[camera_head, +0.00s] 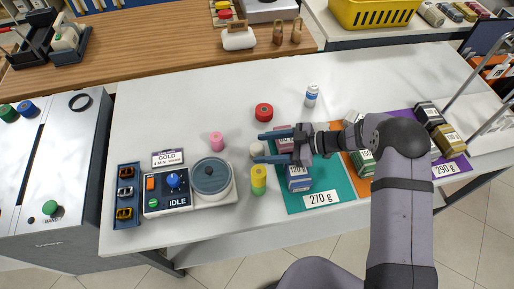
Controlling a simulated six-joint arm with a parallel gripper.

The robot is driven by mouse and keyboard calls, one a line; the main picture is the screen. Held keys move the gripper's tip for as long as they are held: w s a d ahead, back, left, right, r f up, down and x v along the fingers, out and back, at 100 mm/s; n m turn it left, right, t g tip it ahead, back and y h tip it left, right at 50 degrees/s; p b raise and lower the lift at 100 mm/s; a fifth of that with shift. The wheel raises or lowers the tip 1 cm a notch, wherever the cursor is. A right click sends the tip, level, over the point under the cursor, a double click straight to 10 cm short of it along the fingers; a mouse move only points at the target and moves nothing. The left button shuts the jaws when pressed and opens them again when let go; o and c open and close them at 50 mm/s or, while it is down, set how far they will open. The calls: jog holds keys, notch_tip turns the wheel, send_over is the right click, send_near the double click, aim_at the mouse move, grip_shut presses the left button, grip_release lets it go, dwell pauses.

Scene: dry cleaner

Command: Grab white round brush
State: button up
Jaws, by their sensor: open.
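A small white round thing (256,149), which looks like the white round brush, stands on the white table (150,120) left of the teal mat (338,190). My gripper (260,148) reaches in from the right with its two blue fingers apart. The white round thing lies between or just beyond the fingertips. I cannot tell whether the fingers touch it. The gripper is open.
A yellow-green cylinder (258,182) stands just in front, a red roll (264,111) behind, and a pink cylinder (217,141) to the left. A device with a round lidded pot (211,176) stands front left. Boxes on mats lie right, partly behind my arm.

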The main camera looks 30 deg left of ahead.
jog(key=shift+s+a+f, duration=0.15)
jog(key=shift+a+f, duration=0.05)
jog(key=shift+a, duration=0.15)
jog(key=c, duration=1.1)
jog(key=shift+c, duration=0.2)
jog(key=shift+r, duration=0.2)
